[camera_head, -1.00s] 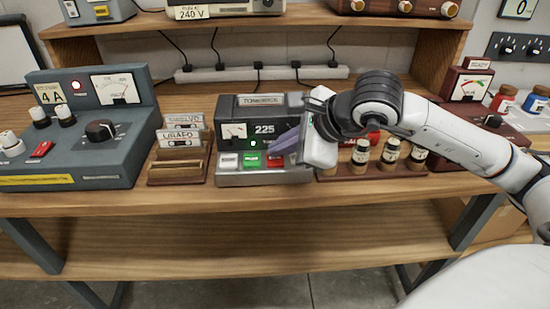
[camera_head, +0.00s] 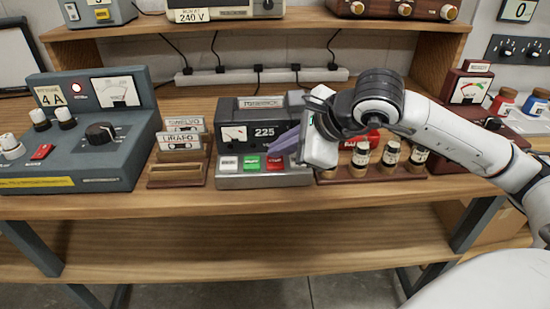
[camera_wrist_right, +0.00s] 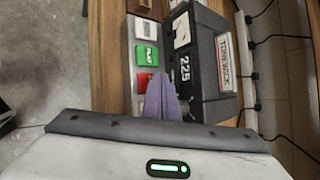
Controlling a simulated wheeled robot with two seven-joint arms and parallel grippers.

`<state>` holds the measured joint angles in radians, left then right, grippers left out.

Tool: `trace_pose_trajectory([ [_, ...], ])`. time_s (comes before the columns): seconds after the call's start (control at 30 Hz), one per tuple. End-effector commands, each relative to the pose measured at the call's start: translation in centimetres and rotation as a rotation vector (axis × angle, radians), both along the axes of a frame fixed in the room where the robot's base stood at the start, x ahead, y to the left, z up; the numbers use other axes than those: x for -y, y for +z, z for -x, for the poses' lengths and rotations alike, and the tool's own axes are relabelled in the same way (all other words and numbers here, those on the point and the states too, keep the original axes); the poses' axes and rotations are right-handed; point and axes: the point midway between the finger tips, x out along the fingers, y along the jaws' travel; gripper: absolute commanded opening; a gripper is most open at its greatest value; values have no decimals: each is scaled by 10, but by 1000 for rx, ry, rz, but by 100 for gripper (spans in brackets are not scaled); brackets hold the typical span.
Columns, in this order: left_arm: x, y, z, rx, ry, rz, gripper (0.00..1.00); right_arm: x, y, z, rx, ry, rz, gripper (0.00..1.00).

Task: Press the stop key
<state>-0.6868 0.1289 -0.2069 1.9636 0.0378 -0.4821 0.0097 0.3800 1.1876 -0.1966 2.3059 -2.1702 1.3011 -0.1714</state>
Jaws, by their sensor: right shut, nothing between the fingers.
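The tape recorder (camera_head: 228,112) is a dark box marked 225, with a silver key strip along its front. The strip carries a white key (camera_head: 229,163), a green key (camera_head: 252,162) and a red key (camera_head: 276,163); the red key's label is too small to read. My right gripper (camera_head: 275,148) is shut and empty, its purple fingertips just above and behind the red key. In the right wrist view, the fingers (camera_wrist_right: 162,98) reach the edge of the red key (camera_wrist_right: 143,80) and partly cover it. I cannot tell whether they touch it. My left gripper is not in view.
A cassette rack (camera_head: 178,172) stands left of the recorder, with a large grey meter unit (camera_head: 110,160) beyond it. Several small bottles in a wooden rack (camera_head: 375,174) stand right, under my right arm. A power strip (camera_head: 300,73) lies behind.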

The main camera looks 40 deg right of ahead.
Motion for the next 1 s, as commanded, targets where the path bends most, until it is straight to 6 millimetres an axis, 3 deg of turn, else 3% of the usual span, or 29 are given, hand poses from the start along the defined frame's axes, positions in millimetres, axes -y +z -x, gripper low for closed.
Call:
trace_pose_trajectory([
  [0.47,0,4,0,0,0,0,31,0,8,0,2,1,-1,0],
  [1.0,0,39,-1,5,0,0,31,0,56,0,1,1,-1,0],
])
